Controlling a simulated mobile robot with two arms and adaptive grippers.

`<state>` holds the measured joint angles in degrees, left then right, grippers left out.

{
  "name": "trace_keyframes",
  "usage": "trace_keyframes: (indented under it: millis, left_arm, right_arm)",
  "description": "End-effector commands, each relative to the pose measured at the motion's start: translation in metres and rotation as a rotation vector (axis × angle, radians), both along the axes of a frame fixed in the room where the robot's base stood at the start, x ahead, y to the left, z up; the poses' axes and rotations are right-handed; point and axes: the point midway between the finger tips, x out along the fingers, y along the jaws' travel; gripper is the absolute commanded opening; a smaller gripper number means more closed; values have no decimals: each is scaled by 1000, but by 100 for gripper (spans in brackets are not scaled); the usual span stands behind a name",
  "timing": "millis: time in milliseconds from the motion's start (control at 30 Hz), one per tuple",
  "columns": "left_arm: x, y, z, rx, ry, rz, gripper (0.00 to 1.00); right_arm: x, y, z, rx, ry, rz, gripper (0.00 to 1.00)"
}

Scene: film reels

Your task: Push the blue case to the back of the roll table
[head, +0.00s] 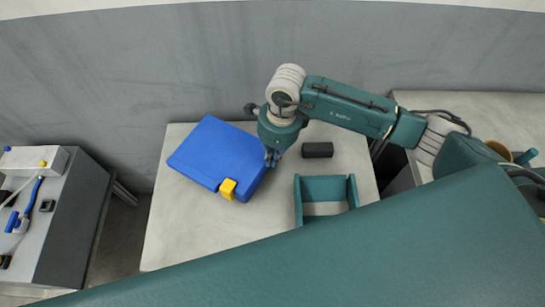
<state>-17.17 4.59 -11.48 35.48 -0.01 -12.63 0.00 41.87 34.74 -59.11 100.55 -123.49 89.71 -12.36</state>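The blue case (215,153) lies flat and turned at an angle on the light grey roll table (185,233), in its back left part. A yellow latch (228,188) sits on its front edge. My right gripper (271,157) reaches in from the right and points down at the case's right edge. Its fingertips look close together with nothing between them. They overlap the case's edge in the picture, and I cannot tell whether they touch it. My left gripper is not in view.
A small black block (317,150) lies right of the gripper. A teal open box (299,202) stands in front of it. A grey wall (190,60) rises behind the table. A side bench with small equipment (65,215) is at left. The table's front left is clear.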

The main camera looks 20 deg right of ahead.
Motion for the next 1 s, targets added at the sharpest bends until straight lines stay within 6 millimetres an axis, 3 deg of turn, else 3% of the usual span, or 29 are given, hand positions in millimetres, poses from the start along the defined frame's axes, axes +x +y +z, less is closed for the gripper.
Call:
trace_keyframes:
  millis: [1000]
  left_arm:
    - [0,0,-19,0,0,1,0]
  right_arm:
    - [18,40,0,6,-3,3,0]
